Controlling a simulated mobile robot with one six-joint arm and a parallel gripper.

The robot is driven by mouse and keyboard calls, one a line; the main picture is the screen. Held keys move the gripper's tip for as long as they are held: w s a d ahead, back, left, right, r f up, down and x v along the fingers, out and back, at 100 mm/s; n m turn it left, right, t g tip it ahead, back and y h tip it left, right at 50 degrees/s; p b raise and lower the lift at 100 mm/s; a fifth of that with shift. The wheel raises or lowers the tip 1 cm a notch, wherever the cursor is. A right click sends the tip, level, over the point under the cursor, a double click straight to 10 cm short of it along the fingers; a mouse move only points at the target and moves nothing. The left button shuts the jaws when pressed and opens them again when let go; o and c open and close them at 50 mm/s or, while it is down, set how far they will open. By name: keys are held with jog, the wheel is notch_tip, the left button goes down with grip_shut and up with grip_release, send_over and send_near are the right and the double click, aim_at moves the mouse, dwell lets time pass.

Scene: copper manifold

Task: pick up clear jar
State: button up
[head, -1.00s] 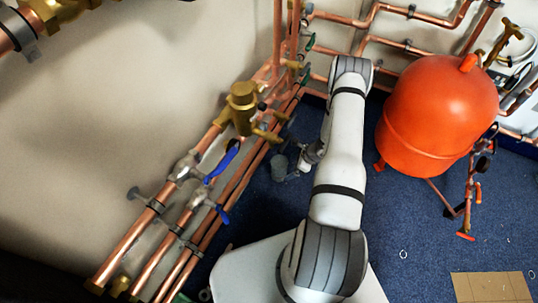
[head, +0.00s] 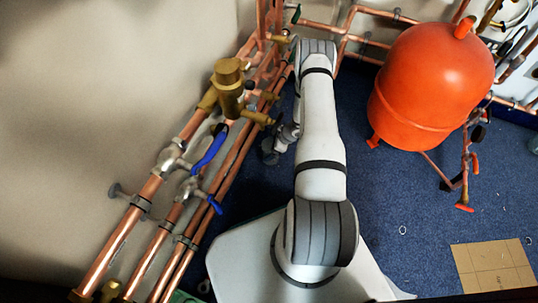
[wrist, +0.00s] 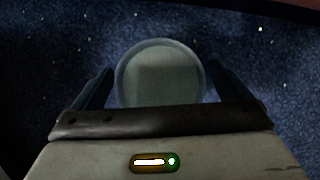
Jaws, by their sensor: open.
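The clear jar (wrist: 160,75) shows in the wrist view as a round, greyish, see-through shape seen end-on, with a pale rim. It lies between the two dark fingers of my gripper (wrist: 160,88), which are apart, one on each side. Small dark gaps seem to show beside the jar; I cannot tell whether either finger touches it. In the head view my gripper (head: 277,149) is low beside the copper pipes, partly hidden by my arm. The jar cannot be made out clearly there.
Copper pipes (head: 118,240) with brass fittings and blue valve levers run along the wall close left of my gripper. An orange tank (head: 425,88) stands to the right. A cardboard piece (head: 492,268) lies on the blue carpet (head: 400,195), which is mostly clear between them.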

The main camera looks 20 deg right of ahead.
jog(key=c, duration=2)
jog(key=shift+r, duration=0.15)
